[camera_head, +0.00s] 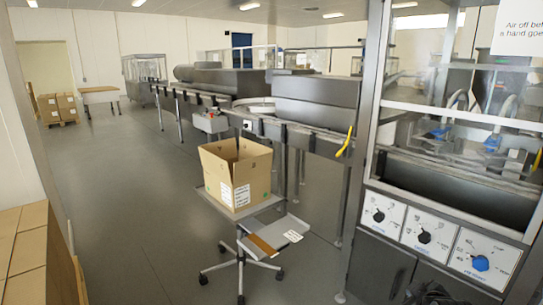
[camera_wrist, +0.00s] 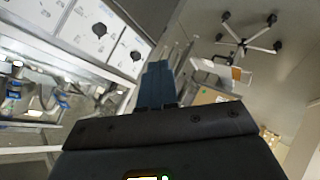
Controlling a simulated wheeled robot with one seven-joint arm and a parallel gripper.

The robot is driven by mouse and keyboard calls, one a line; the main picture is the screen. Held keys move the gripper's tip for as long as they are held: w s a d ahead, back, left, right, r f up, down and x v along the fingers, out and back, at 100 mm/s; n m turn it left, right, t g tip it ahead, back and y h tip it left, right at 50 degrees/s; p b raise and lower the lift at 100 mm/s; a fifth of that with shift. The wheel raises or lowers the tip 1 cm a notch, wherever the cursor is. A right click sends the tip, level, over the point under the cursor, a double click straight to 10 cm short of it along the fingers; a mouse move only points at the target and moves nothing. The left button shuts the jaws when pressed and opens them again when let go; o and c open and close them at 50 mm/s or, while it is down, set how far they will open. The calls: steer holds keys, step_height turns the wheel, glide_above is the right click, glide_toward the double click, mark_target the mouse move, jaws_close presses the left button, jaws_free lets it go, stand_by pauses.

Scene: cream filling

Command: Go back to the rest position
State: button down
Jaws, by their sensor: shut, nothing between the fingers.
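My gripper (camera_wrist: 157,84) shows in the wrist view with its blue-grey fingers together and nothing between them. It is in the air, tilted, with the machine's dial panel (camera_wrist: 95,40) to its left and the wheeled stand (camera_wrist: 243,45) to its upper right. In the head view a dark shape shows at the bottom edge near the machine's base, too cut off to identify surely. The gripper does not show clearly there.
The filling machine (camera_head: 440,185) with three dials stands at right. An open cardboard box (camera_head: 235,175) sits on a wheeled stand (camera_head: 240,255) in the middle. A conveyor (camera_head: 300,130) runs behind it. Stacked cartons (camera_head: 30,255) fill the lower left. Floor (camera_head: 130,200) is clear between.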

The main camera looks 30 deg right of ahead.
steer(key=s+a+t+y, duration=0.15)
steer(key=s+a, duration=0.25)
steer(key=a, duration=0.4)
steer(key=s+a+r+n+t, duration=0.1)
steer(key=s+a+t, duration=0.15)
steer(key=a, duration=0.55)
steer(key=s+a+t+y, duration=0.1)
steer(key=s+a, duration=0.3)
steer(key=a, duration=0.4)
steer(key=s+a+r+t+y, duration=0.2)
steer(key=s+a+r+y, duration=0.3)
steer(key=s+a+r, duration=0.8)
steer(key=shift+s+a+r+t, duration=0.3)
steer(key=shift+s+a+r, duration=0.05)
steer(key=shift+r, duration=0.6)
steer(key=shift+d, duration=0.1)
